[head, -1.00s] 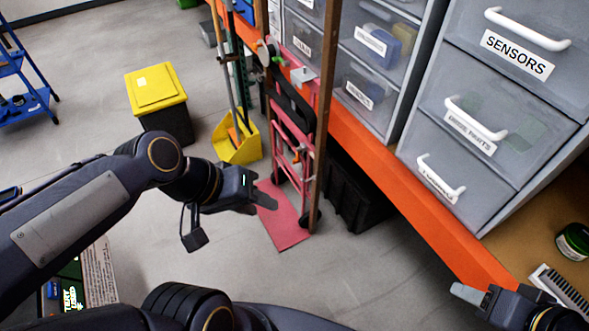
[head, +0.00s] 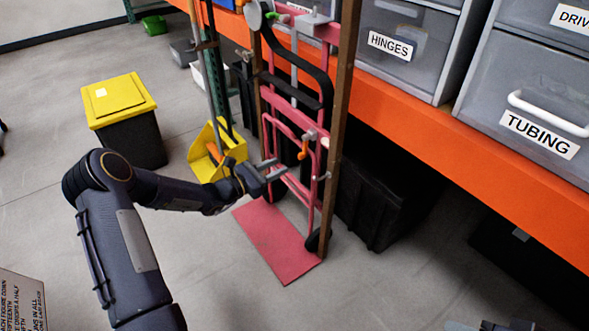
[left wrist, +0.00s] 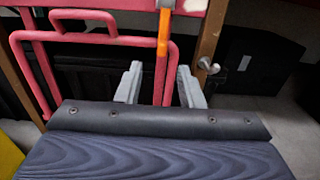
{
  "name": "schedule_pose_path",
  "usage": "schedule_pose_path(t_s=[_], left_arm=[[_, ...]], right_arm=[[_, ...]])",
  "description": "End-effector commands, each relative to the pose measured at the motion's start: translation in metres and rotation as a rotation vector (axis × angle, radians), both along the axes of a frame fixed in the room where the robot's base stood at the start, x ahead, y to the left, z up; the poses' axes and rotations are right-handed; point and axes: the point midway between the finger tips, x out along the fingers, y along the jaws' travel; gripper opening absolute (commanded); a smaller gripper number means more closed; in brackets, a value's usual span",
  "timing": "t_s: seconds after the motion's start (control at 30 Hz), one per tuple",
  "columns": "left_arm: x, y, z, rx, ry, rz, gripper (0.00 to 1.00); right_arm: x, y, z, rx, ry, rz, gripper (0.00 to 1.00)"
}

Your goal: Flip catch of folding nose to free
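A red hand cart (head: 312,205) stands upright against the orange shelf edge. A flat red plate (head: 275,240) lies on the floor at its foot, and a red tube loop (head: 290,130) stands up against its frame. An orange catch (head: 303,148) hangs from the cart's crossbar. In the left wrist view the orange catch (left wrist: 162,45) hangs down beyond and between the fingertips. My left gripper (head: 274,169) is open and empty, just left of and below the catch. My right gripper (head: 490,326) is mostly cut off at the bottom edge.
A brown post (head: 342,130) stands at the cart's right. A yellow dustpan (head: 217,150) with long handles and a yellow-lidded bin (head: 122,115) are to the left. A black crate (head: 375,195) sits under the orange shelf (head: 430,120). The floor in front is clear.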

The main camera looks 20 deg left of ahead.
Motion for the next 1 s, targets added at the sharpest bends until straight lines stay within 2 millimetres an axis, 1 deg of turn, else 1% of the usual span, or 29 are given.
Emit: schedule_pose_path(t_s=[0.2,0.4,0.53,0.8,1.0], left_arm=[[0.027,-0.024,-0.001,0.000,-0.004,-0.005,0.35],[0.048,-0.040,0.000,0.003,-0.003,-0.005,0.35],[0.054,-0.045,0.001,0.002,-0.003,-0.004,0.35],[0.055,-0.045,0.002,0.002,-0.001,-0.004,0.35],[0.055,-0.045,0.002,0.002,-0.002,-0.004,0.08]], right_arm=[[0.000,0.000,-0.013,0.000,0.000,0.000,0.50],[0.000,0.000,-0.020,0.000,0.000,0.000,0.50],[0.000,0.000,-0.022,0.000,0.000,0.000,0.50],[0.000,0.000,-0.022,0.000,0.000,0.000,0.50],[0.000,0.000,-0.022,0.000,0.000,0.000,0.50]])
